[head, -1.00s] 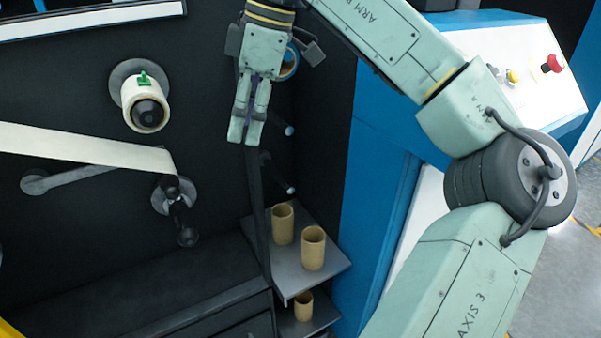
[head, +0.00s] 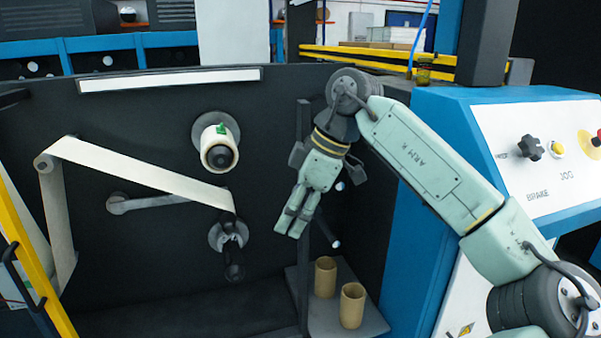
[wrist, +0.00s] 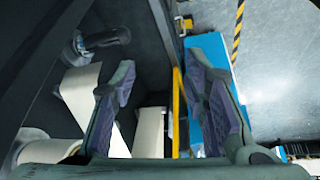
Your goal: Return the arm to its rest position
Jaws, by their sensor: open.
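My gripper (head: 297,214) hangs in front of the dark machine panel in the head view, right of the cream roll and above the cardboard cores. Its fingers point down and slightly left. In the wrist view my gripper (wrist: 163,105) shows two purple-padded fingers spread apart with nothing between them. My arm reaches in from the lower right, bent, with the upper link across the blue cabinet's edge.
A cream roll (head: 216,158) with a green tab sits on a spindle. A cream web (head: 140,171) runs to a lower roller. Cardboard cores (head: 325,277) (head: 352,305) stand on a grey shelf. A control panel (head: 550,150) with knobs is at right.

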